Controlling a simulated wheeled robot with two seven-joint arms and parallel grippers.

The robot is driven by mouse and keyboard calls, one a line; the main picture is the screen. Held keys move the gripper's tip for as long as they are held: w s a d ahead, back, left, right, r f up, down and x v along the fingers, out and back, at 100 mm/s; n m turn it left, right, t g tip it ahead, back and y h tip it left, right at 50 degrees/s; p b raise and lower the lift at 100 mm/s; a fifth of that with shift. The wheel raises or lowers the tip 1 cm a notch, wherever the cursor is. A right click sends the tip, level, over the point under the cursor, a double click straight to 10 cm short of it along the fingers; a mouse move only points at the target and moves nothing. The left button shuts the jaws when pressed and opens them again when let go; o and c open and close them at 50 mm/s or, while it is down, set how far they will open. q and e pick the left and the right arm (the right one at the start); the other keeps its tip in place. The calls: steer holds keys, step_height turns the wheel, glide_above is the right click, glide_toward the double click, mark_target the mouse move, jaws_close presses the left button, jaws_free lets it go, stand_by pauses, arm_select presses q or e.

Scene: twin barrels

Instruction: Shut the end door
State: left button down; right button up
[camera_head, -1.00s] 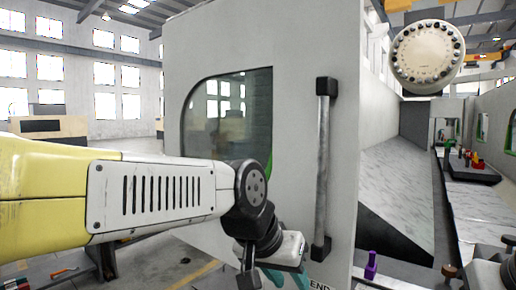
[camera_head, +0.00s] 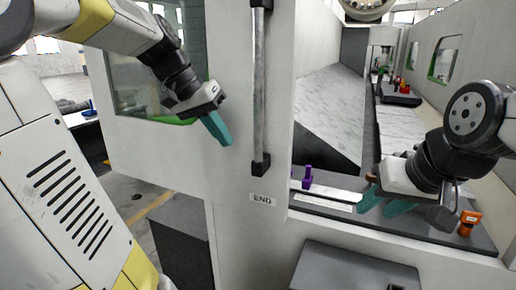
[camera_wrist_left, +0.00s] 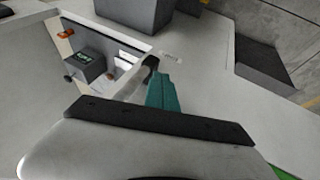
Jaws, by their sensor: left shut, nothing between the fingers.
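The end door (camera_head: 225,100) is a big white panel with a dark window and an upright grey bar handle (camera_head: 260,85) with black ends. The machine's inside shows open to the right of it. An "END" label (camera_head: 262,199) sits below the handle; a small label also shows in the left wrist view (camera_wrist_left: 171,57). My left gripper (camera_head: 218,128) is shut and empty, in front of the panel just left of the handle, apparently not around it. Its teal fingers show in the left wrist view (camera_wrist_left: 162,92). My right gripper (camera_head: 384,204) has its teal fingers apart, over the ledge at right.
A purple piece (camera_head: 307,178) stands on the ledge near the opening. An orange piece (camera_head: 468,222) is beside my right gripper. A grey box (camera_head: 355,268) is at the bottom front. A dark tray (camera_head: 400,95) lies deeper inside.

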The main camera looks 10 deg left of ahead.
arm_select(q)
steer(key=m, duration=0.1)
glide_toward(252, 151)
steer(key=s+a+r, duration=0.2)
steer(key=a, duration=0.2)
steer(key=h, duration=0.1)
steer(key=shift+m+g, duration=0.3)
steer(key=shift+g, duration=0.1)
steer(key=x, duration=0.9)
steer(key=shift+w+f, duration=0.25)
steer(key=shift+w, duration=0.2)
steer(key=d, duration=0.2)
steer(key=d+f, duration=0.1)
steer(key=shift+s+d, duration=0.1)
steer(key=shift+s, duration=0.2)
steer(key=shift+d+f, duration=0.1)
steer(key=shift+d, duration=0.3)
steer(key=shift+d, duration=0.1)
